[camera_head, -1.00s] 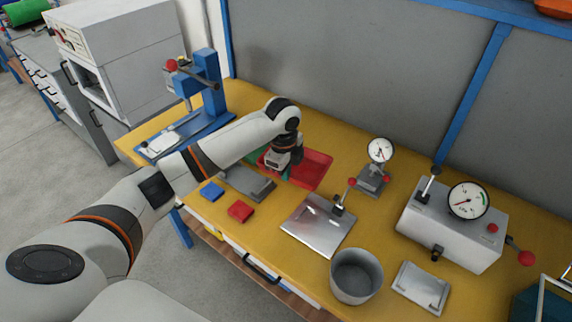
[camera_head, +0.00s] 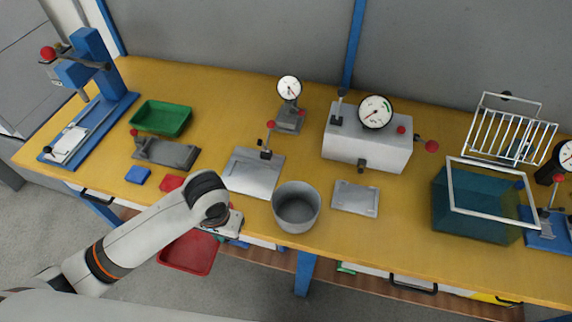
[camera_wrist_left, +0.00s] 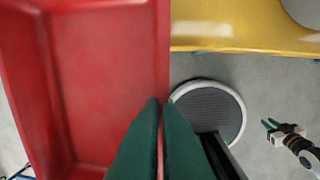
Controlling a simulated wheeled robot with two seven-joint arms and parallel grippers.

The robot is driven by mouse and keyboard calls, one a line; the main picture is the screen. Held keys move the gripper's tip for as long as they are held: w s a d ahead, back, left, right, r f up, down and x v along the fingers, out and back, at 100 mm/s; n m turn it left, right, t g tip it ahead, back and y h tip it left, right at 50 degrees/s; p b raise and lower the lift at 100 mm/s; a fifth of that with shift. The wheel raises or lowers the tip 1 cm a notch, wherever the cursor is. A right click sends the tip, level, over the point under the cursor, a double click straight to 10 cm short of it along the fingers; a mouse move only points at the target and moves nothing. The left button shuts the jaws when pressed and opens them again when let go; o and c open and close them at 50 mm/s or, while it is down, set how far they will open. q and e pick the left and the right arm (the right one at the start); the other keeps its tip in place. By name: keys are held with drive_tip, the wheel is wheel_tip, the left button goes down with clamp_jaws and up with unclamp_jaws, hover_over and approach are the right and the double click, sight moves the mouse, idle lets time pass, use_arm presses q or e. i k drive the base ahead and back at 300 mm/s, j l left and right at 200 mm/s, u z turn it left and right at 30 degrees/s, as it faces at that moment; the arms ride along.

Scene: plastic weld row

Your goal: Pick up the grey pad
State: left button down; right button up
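My left gripper (camera_head: 217,234) is shut on the rim of a red tray (camera_head: 186,252), held out beyond the table's front edge. In the left wrist view the dark green fingers (camera_wrist_left: 159,106) pinch the wall of the red tray (camera_wrist_left: 105,80), whose visible floor is bare. I cannot single out a grey pad for certain. A blue pad (camera_head: 138,175) and a red pad (camera_head: 171,183) lie at the table's front left; my arm is close to the red one. My right gripper (camera_wrist_left: 269,123) shows small in the left wrist view, its fingers apart and empty.
On the yellow table (camera_head: 225,105) stand a green tray (camera_head: 162,118), a grey fixture (camera_head: 167,152), a silver plate (camera_head: 252,173), a grey bucket (camera_head: 296,207), a light grey plate (camera_head: 355,198), a gauge box (camera_head: 366,148) and a teal tank (camera_head: 470,210).

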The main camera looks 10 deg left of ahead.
sight(291, 122)
drive_tip(key=k+j+z, duration=0.1)
drive_tip(key=j, duration=0.35)
drive_tip(key=k+j+z, duration=0.1)
drive_tip(key=j, duration=0.35)
drive_tip(key=k+j+z, duration=0.15)
drive_tip(key=j, duration=0.3)
drive_tip(key=k+j+z, duration=0.1)
drive_tip(key=j, duration=0.35)
drive_tip(key=k+j+z, duration=0.1)
drive_tip(key=j, duration=0.3)
drive_tip(key=j+z, duration=0.1)
drive_tip(key=j, duration=0.3)
drive_tip(key=k+j+z, duration=0.1)
drive_tip(key=j, duration=0.25)
drive_tip(key=k+j+z, duration=0.1)
drive_tip(key=j, duration=0.25)
drive_tip(key=i, duration=0.15)
